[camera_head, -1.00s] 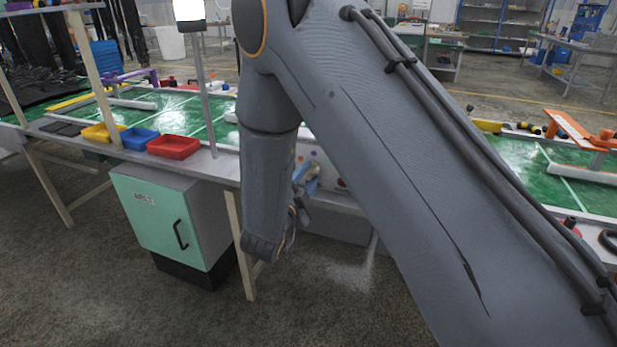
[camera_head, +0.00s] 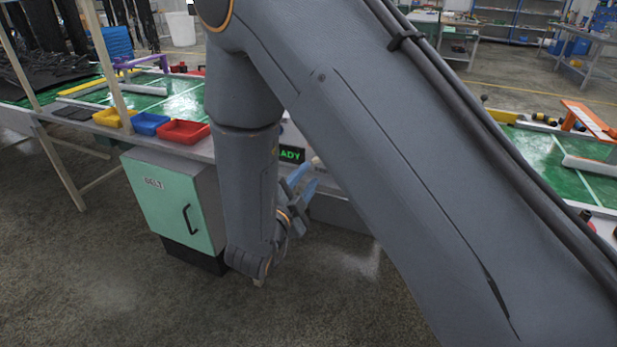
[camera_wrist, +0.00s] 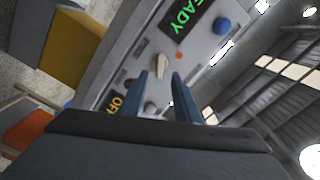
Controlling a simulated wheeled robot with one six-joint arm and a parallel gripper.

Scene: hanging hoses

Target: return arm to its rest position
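My arm runs large across the head view, from lower right up to the top and down to the wrist. My gripper (camera_head: 308,182) hangs low in front of the bench, with its blue fingers partly hidden by my arm. In the wrist view, its two blue fingers (camera_wrist: 160,75) stand apart with nothing held between them. A control panel (camera_wrist: 208,45) lies beyond the fingertips, with a cream knob (camera_wrist: 163,66) seen past the gap, a blue button (camera_wrist: 222,26) and a green READY display (camera_wrist: 184,18). The display shows partly in the head view (camera_head: 292,154).
A green BELT cabinet (camera_head: 170,200) stands left of my wrist. Yellow, blue and red trays (camera_head: 183,132) sit on the bench edge above it. Dark hoses (camera_head: 45,30) hang at far left. An orange ramp (camera_head: 585,118) is on the right bench. The floor in front is open.

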